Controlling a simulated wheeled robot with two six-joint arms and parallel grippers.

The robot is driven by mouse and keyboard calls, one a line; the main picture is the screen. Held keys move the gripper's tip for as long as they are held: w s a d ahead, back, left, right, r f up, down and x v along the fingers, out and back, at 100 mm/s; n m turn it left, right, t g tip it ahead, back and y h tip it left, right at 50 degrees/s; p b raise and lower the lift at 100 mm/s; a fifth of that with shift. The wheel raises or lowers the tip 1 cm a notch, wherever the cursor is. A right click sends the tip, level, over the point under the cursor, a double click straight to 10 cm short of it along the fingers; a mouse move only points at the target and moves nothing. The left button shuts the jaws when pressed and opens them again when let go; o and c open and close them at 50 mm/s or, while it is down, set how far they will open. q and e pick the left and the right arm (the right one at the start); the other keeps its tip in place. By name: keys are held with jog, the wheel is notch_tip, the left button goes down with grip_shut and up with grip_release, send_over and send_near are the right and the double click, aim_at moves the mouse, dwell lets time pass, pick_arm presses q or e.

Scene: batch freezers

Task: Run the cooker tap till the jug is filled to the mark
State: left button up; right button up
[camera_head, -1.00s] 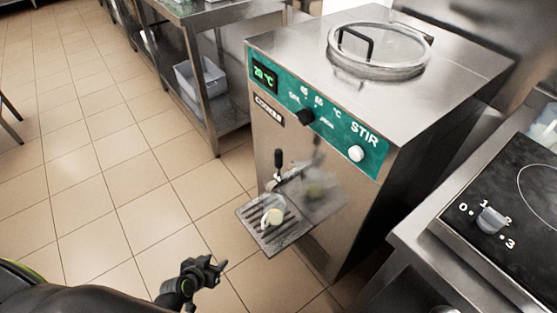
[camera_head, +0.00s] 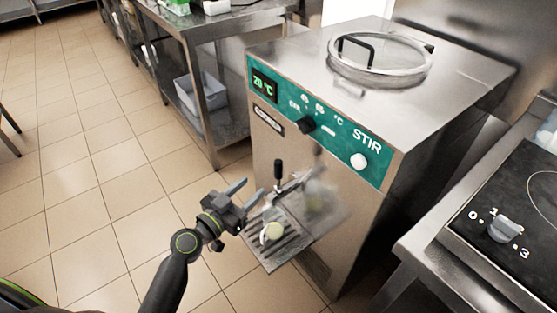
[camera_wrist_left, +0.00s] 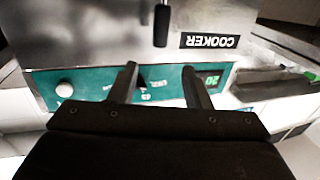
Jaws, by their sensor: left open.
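The steel cooker (camera_head: 325,150) stands in the middle of the head view with a green panel reading 20 °C. Its tap has an upright black handle (camera_head: 278,170) low on the front; the handle also shows in the left wrist view (camera_wrist_left: 161,25). A small jug (camera_head: 272,231) with pale contents stands on the slatted drip tray (camera_head: 268,262) below the tap. Its mark is too small to see. My left gripper (camera_head: 240,190) is open and empty, left of the tap handle and apart from it. My right gripper is not in view.
A dark hob (camera_head: 510,205) with a knob is at the right. A steel shelf table (camera_head: 205,40) with a grey bin (camera_head: 200,88) stands at the back left. The tiled floor at left is clear. The cooker has a clear round lid (camera_head: 380,50) on top.

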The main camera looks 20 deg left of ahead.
aim_at(275, 166)
pick_arm(q)
jog(key=p+x, duration=0.1)
jog(key=x, duration=1.1)
jog(key=shift+w+d+p, duration=0.1)
jog(key=shift+w+p, duration=0.1)
jog(key=shift+p, duration=0.1)
grip_shut()
